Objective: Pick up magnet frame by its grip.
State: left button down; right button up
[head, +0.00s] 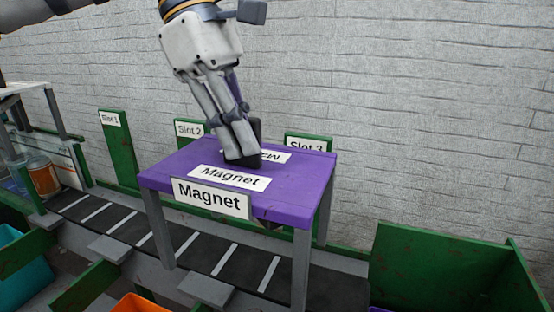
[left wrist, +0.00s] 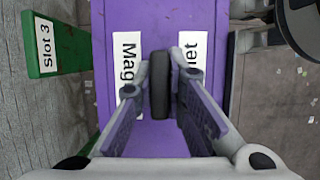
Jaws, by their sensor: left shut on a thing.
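The magnet frame (head: 180,180) is a purple table-like top on grey legs, with "Magnet" labels on its top and front edge. It stands over the belt in the head view and its purple top also fills the middle of the left wrist view (left wrist: 150,20). A dark upright grip (left wrist: 160,85) rises from the middle of its top. My left gripper (head: 243,150) comes down from above and is shut on this grip, with one finger on each side. The fingers partly cover the top labels. My right gripper is not in view.
The dark belt with white stripes (head: 215,245) runs under the frame. Green posts labelled Slot 1 (head: 118,150), Slot 2 and Slot 3 stand behind, before a white brick wall. A green bin (head: 440,265) is at the right. Orange and teal bins show at the lower left.

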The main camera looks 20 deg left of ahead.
aim_at(198, 176)
pick_arm(q)
jog(key=s+a+r, duration=0.2)
jog(key=s, duration=0.1)
jog(key=s+a+r, duration=0.1)
jog(key=shift+s+a+p, duration=0.3)
jog(key=shift+s+a, duration=0.05)
jog(key=shift+a, duration=0.05)
jog(key=s+a, duration=0.1)
jog(key=s, duration=1.6)
jog(key=shift+s+p, duration=0.35)
jog(key=shift+p, duration=0.05)
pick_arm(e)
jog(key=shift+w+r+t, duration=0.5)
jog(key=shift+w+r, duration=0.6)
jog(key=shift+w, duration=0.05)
pick_arm(q)
jog(key=shift+w+a, duration=0.1)
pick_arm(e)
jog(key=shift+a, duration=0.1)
